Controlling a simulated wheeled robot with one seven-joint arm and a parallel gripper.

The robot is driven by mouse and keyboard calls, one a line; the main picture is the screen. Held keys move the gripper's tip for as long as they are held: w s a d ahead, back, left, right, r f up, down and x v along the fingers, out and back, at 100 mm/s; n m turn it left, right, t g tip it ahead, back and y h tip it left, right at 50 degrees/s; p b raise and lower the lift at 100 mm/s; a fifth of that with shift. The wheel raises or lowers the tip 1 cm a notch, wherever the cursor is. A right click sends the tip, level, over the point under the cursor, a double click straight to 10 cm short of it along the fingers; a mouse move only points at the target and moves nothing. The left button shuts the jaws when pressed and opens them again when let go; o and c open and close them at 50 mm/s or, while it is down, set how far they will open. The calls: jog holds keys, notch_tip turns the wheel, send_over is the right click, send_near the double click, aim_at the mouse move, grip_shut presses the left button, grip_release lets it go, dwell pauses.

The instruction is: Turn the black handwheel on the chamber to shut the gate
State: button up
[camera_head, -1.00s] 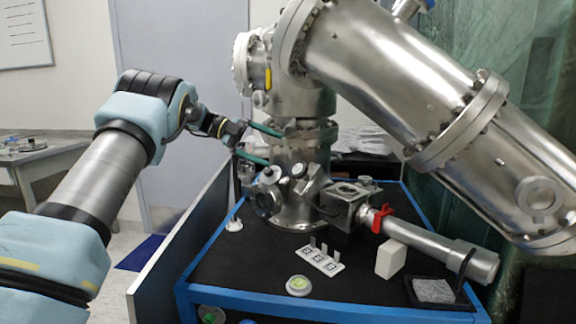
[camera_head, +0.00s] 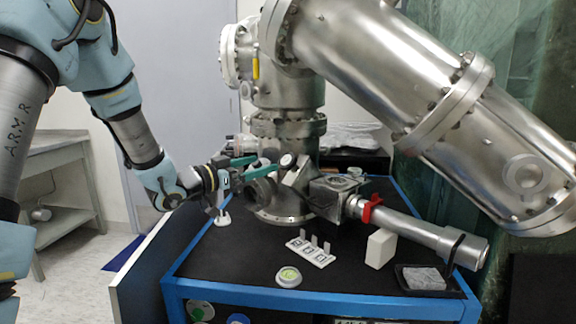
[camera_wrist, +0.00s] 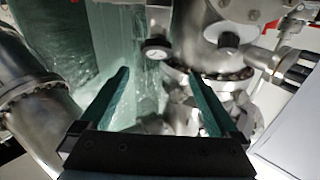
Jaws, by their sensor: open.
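The steel chamber (camera_head: 288,130) stands on the black cart top, with several round fittings low on its side. A dark round part (camera_head: 260,190) sits low on its left, partly behind my gripper; I cannot tell whether it is the handwheel. My gripper (camera_head: 262,165) is open, its green fingers pointing right at the chamber's lower body. In the wrist view, my gripper (camera_wrist: 159,73) is spread with nothing between the fingertips. A round pale-faced, dark-rimmed fitting (camera_wrist: 157,48) shows just beyond them, and a black ribbed part (camera_wrist: 298,66) is at the right edge.
A big slanted steel tube (camera_head: 400,80) hangs over the right side. A lower tube with a red clamp (camera_head: 370,208), a white block (camera_head: 380,248), a small labelled rack (camera_head: 311,250) and a round dish (camera_head: 288,277) are on the cart. The cart's front left is clear.

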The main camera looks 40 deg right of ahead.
aim_at(284, 163)
jog(key=shift+n+t+y, duration=0.3)
jog(key=shift+n, duration=0.2)
jog(key=d+p, duration=0.1)
jog(key=d, duration=0.5)
jog(key=d+f+p, duration=0.1)
jog(key=d, duration=0.3)
jog(key=shift+w+p, duration=0.15)
jog(key=shift+p, duration=0.15)
jog(key=shift+c, duration=0.4)
jog(key=c, duration=1.3)
